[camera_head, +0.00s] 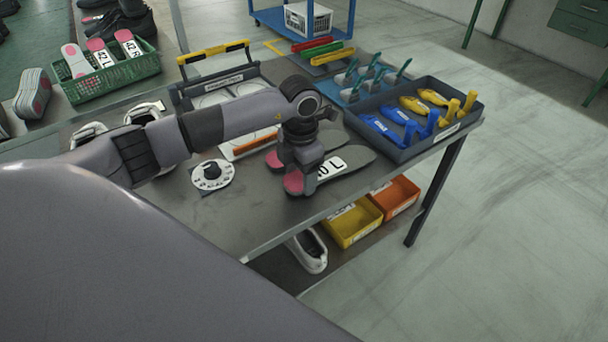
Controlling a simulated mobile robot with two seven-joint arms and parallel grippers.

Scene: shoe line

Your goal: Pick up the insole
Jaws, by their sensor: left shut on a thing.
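A dark grey insole (352,159) with a pink heel and a white label ending in "0 L" lies at the table's front edge, toe to the right. A second pink heel patch shows just behind my gripper, and the rest of that piece is mostly hidden. My left gripper (300,180) comes down from above and is shut on the labelled insole near its heel, covering part of the label. I cannot tell whether the insole is touching the table. My right gripper is not in view.
A white dial-like disc (212,175) lies left of the gripper. A dark tray (452,131) with blue and yellow tools stands right. A green basket (115,77) of insoles is at the back left. Yellow (352,226) and orange (396,200) bins sit below the table.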

